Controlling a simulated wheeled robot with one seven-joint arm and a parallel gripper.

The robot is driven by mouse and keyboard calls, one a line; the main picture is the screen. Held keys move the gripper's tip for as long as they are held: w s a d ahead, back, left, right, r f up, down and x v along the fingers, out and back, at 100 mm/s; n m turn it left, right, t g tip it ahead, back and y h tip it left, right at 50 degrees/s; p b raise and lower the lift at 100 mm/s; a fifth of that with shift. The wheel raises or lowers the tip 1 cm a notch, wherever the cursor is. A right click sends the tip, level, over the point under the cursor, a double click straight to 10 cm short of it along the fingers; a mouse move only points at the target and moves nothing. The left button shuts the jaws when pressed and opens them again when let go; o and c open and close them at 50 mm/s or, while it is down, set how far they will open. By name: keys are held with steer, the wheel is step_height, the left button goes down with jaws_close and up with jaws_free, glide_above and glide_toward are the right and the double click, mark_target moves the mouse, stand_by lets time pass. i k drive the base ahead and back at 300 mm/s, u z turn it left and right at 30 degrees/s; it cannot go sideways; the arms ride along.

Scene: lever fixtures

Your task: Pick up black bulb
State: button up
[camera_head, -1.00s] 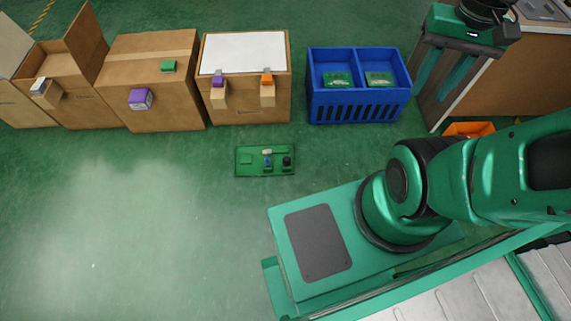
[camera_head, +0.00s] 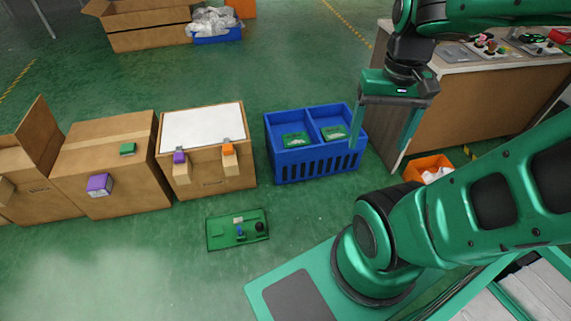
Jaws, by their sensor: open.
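A small black bulb-like knob (camera_head: 259,227) sits at the right end of a green board (camera_head: 224,241) on the floor. A blue piece (camera_head: 240,233) and a pale piece (camera_head: 238,220) are on the same board. My gripper (camera_head: 382,145) hangs at the upper right, fingers pointing down and spread wide, with nothing between them. It is well apart from the board, in front of the wooden counter and to the right of the blue crate.
A blue two-part crate (camera_head: 318,174) holds green boards. Cardboard boxes (camera_head: 120,197) with coloured blocks stand to the left. An orange bin (camera_head: 425,163) is near the wooden counter (camera_head: 470,105). Open green floor (camera_head: 130,270) lies at the lower left.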

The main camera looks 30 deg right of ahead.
mark_target(259, 226)
steer(key=k, duration=1.3)
steer(key=u, duration=0.6)
steer(key=i, duration=1.95)
steer(key=z, duration=0.55)
